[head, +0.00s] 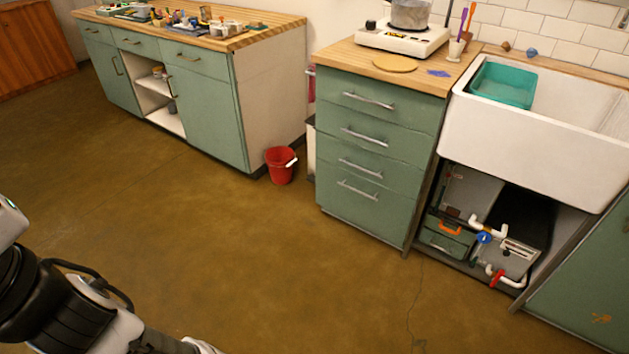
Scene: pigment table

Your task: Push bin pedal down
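A narrow white upright body (311,150), perhaps the bin, shows in the gap between the two green cabinets. Most of it is hidden behind the drawer cabinet, and I cannot make out a pedal on it. A small red bucket (281,168) with a pale handle stands on the floor just left of it, by the end of the long cabinet. My arm shows at the lower left, well away from the gap. It runs out of the bottom edge of the view, and my gripper's fingers are not visible.
The brown floor (230,240) is clear in front of the gap. The drawer cabinet (365,165) stands to the right, then a white sink (540,125) over an open bay with pipes. The long workbench (210,110) stands left. Something pink hangs above the gap.

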